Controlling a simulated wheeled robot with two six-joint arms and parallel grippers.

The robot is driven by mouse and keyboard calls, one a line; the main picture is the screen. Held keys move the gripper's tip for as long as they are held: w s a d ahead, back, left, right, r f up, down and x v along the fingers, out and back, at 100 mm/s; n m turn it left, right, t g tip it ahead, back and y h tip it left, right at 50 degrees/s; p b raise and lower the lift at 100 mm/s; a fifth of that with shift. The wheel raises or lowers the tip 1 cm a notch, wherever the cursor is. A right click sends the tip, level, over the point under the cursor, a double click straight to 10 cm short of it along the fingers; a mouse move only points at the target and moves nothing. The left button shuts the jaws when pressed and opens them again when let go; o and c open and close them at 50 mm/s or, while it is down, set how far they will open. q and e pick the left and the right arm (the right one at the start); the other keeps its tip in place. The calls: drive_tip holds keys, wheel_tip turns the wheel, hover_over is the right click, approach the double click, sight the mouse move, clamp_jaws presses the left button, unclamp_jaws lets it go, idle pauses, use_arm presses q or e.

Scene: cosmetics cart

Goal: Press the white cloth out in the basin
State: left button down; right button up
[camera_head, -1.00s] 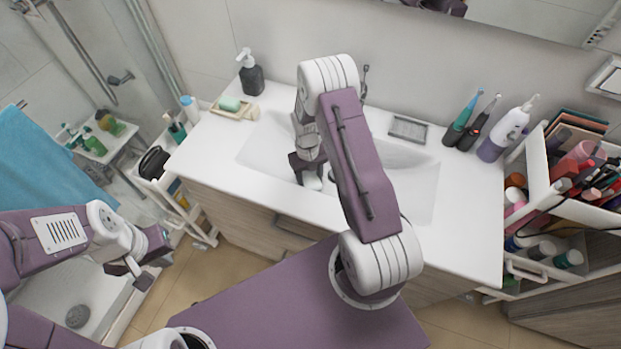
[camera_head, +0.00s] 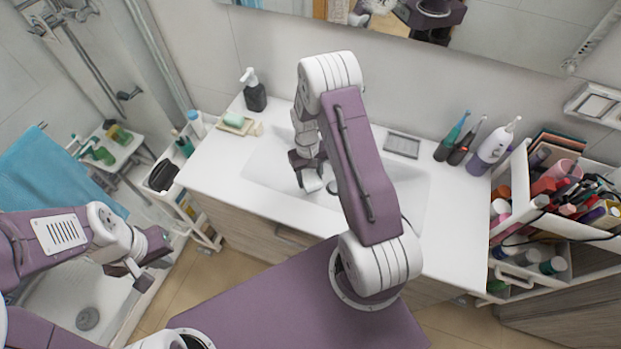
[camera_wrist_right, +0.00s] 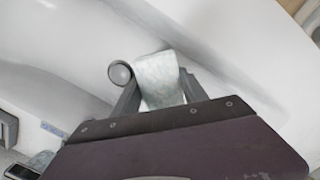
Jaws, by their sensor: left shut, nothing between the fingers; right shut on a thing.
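The white cloth (camera_wrist_right: 160,80) is a small pale strip between the fingers of my right gripper (camera_wrist_right: 155,92) in the right wrist view. Its lower part is hidden by the gripper body. In the head view my right gripper (camera_head: 311,178) is low over the left-middle part of the white basin (camera_head: 262,160), shut on the cloth. The basin surface also fills the back of the right wrist view (camera_wrist_right: 60,55). I cannot tell whether the cloth touches it. My left gripper (camera_head: 140,276) is shut and empty, off the counter at the lower left.
A round drain (camera_wrist_right: 120,73) lies beside the cloth. A soap dispenser (camera_head: 254,92) and soap dish (camera_head: 238,127) stand at back left, toothbrushes (camera_head: 455,138) and a white bottle (camera_head: 493,148) at back right. A full cosmetics cart (camera_head: 520,215) stands at the right.

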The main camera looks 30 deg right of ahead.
wheel_tip(320, 180, up, 6)
drive_tip(key=p, duration=0.4)
hover_over(311, 198)
drive_tip(key=shift+w, duration=0.45)
drive_tip(key=shift+f, duration=0.1)
wheel_tip(311, 198, down, 14)
drive_tip(key=b, duration=1)
drive_tip(key=shift+f+b, duration=0.55)
drive_tip(key=shift+b, duration=0.05)
idle(0.5)
drive_tip(key=shift+s+f, duration=0.1)
drive_tip(key=shift+s, duration=0.05)
idle(0.7)
idle(0.8)
drive_tip(key=shift+s+f, duration=0.1)
drive_tip(key=shift+s, duration=0.05)
idle(0.7)
